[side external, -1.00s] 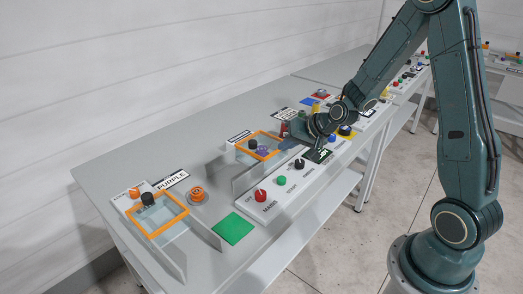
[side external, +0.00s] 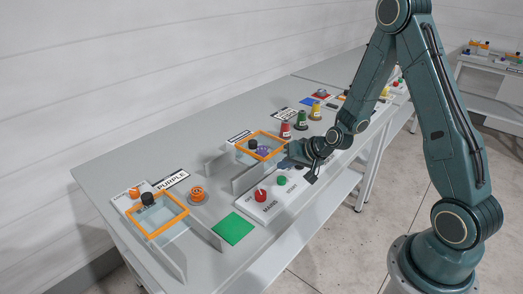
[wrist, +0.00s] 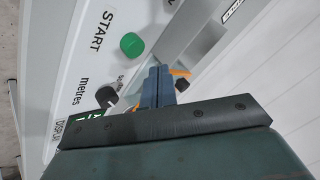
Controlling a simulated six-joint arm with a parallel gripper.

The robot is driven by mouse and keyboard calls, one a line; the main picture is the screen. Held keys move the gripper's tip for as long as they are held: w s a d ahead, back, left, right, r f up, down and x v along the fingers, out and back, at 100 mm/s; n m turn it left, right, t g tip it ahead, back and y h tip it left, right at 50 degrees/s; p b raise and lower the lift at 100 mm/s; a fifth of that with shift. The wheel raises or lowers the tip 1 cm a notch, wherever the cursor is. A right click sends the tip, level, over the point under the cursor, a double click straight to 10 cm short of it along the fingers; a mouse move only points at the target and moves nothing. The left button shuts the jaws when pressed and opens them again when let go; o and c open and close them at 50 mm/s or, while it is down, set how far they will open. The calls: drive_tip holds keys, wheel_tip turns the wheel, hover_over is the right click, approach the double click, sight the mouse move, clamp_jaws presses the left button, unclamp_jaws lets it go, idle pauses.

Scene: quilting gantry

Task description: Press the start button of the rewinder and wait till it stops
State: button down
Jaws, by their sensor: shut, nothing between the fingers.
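The control panel (side external: 262,209) lies along the bench's front, with a red MAINS knob (side external: 261,195) and the green start button (side external: 281,180). In the wrist view, the green start button (wrist: 132,45) sits beside the word START, above and left of my fingertips. A black knob (wrist: 106,97) and part of a green display (wrist: 97,115) show below it. My gripper (side external: 286,161) is shut and empty, close behind and right of the button; its fingers (wrist: 155,71) are together and apart from the button. An orange-framed unit (side external: 242,141) stands behind the panel.
Red (side external: 285,130), green (side external: 301,120) and yellow (side external: 315,110) spools stand behind my gripper. A second orange frame (side external: 135,221), an orange spool (side external: 197,195) and a green square (side external: 232,228) are at left. The back left benchtop is clear.

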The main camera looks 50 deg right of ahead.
sight(285, 180)
drive_tip(key=shift+f, duration=1)
drive_tip(key=shift+f, duration=0.95)
idle(2.5)
drive_tip(key=shift+r, duration=0.95)
drive_tip(key=shift+r, duration=0.1)
drive_tip(key=shift+r, duration=2.4)
